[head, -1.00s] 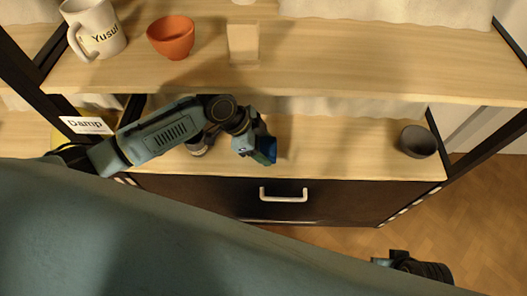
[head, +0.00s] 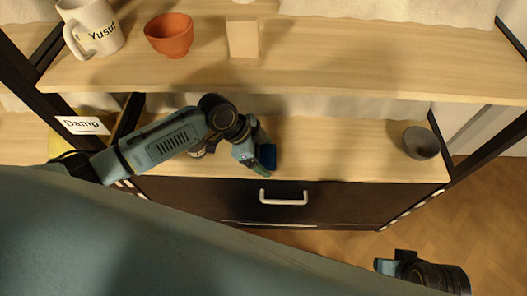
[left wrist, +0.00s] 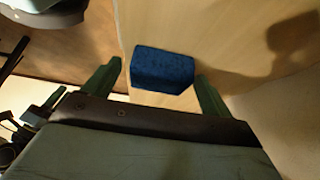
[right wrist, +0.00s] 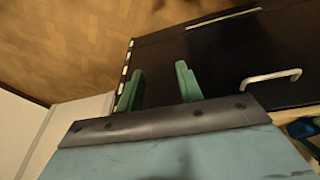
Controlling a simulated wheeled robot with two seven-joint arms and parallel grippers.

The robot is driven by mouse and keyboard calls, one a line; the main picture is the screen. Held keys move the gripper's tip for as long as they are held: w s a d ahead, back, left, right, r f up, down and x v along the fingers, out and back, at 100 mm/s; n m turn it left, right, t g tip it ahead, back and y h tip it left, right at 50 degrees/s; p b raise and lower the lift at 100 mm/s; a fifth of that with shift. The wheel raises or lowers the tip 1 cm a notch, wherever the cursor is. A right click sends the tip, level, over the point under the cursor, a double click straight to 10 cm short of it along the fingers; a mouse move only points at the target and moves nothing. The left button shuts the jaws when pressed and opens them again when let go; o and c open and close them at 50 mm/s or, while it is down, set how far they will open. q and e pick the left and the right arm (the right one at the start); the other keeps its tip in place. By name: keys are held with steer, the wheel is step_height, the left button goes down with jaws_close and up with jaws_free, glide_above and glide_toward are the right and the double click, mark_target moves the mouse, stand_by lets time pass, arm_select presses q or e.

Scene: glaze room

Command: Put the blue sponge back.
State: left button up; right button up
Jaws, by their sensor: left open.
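The blue sponge (left wrist: 163,70) rests on the light wooden lower shelf, close to its front edge. In the head view the sponge (head: 268,155) is partly hidden by my left gripper (head: 258,163). My left gripper (left wrist: 158,75) is open, with one green finger on each side of the sponge; the right finger looks very close to it, and I cannot tell whether it touches. My right gripper (right wrist: 159,72) is open and empty, in front of the dark drawer front.
A dark grey bowl (head: 421,142) stands at the lower shelf's right end. The upper shelf holds a "Yusuf" mug (head: 92,27), an orange bowl (head: 170,35) and a pale block (head: 243,39). A "Damp" label (head: 83,125) is at left. A drawer handle (head: 283,198) projects below the shelf.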

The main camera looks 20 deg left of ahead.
mark_target(264, 154)
arm_select(q)
steer(key=shift+r, duration=0.15)
steer(key=shift+a+r, duration=0.15)
steer(key=shift+r, duration=0.1)
steer(key=p+v, duration=0.2)
steer(key=v, duration=0.3)
steer(key=s+a, duration=0.1)
steer(key=a, duration=0.2)
steer(key=s+a+p, duration=0.1)
steer(key=a, duration=0.3)
steer(key=s+a, duration=0.1)
steer(key=a, duration=0.3)
steer(key=shift+s+a+f+p, duration=0.1)
steer(key=shift+s+f+p, duration=0.1)
steer(key=shift+f+p, duration=0.15)
arm_select(e)
steer(key=s+d+f, duration=0.1)
steer(key=d+f, duration=0.3)
steer(key=f, duration=0.5)
steer(key=shift+s+d+g+h, duration=0.15)
steer(key=shift+g+h, duration=0.15)
arm_select(q)
steer(key=shift+r+p, duration=0.1)
steer(key=shift+p, duration=0.2)
